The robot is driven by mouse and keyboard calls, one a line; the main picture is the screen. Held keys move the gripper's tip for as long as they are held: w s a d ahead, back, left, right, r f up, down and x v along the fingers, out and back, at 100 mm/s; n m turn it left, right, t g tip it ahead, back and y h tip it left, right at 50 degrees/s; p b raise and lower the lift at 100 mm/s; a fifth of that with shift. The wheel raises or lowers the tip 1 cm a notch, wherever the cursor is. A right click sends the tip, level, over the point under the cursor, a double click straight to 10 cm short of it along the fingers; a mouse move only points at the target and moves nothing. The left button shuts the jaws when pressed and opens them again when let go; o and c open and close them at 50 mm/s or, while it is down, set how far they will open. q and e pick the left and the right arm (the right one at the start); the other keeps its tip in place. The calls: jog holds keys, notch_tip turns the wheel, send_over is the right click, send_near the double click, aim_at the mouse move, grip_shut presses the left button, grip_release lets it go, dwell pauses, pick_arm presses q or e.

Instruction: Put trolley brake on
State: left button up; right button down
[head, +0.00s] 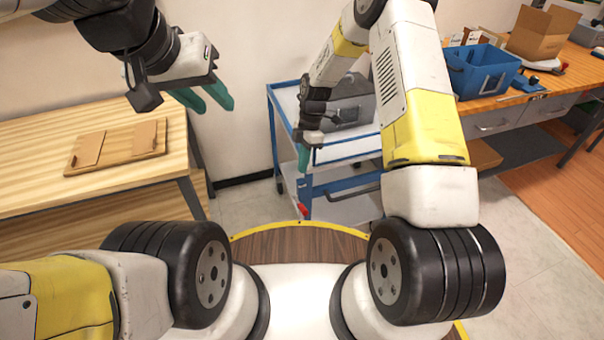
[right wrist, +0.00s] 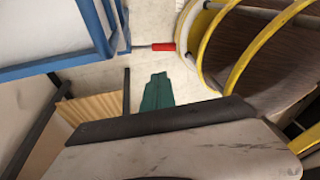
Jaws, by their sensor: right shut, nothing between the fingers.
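The trolley (head: 309,188) has a blue frame and pale shelves and stands in the middle of the head view. A red brake pedal (head: 302,211) sits low at its near left corner. In the right wrist view the red pedal (right wrist: 163,47) shows near the top middle, beside the blue frame. My right gripper (head: 303,165) is shut and empty, pointing down by the trolley's near left corner, above the pedal and apart from it. Its teal fingers (right wrist: 156,92) point towards the pedal in the wrist view. My left gripper (head: 217,108) is open and empty, raised near the wooden table.
A grey box (head: 350,108) sits on the trolley's top. A wooden table (head: 40,145) with a flat cardboard piece (head: 117,147) stands at left. A workbench (head: 520,92) with a blue bin (head: 480,70) and a cardboard box (head: 540,32) is at right. Floor between table and trolley is clear.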

send_over(301, 207)
jog(key=w, duration=0.2)
jog(key=f, duration=0.9)
jog(key=shift+a+f, duration=0.15)
jog(key=shift+a, duration=0.2)
jog(key=f, duration=0.2)
jog(key=s+d+f, duration=0.1)
jog(key=shift+s+d+f, duration=0.1)
jog(key=shift+d+f, duration=0.05)
jog(key=shift+f, duration=0.25)
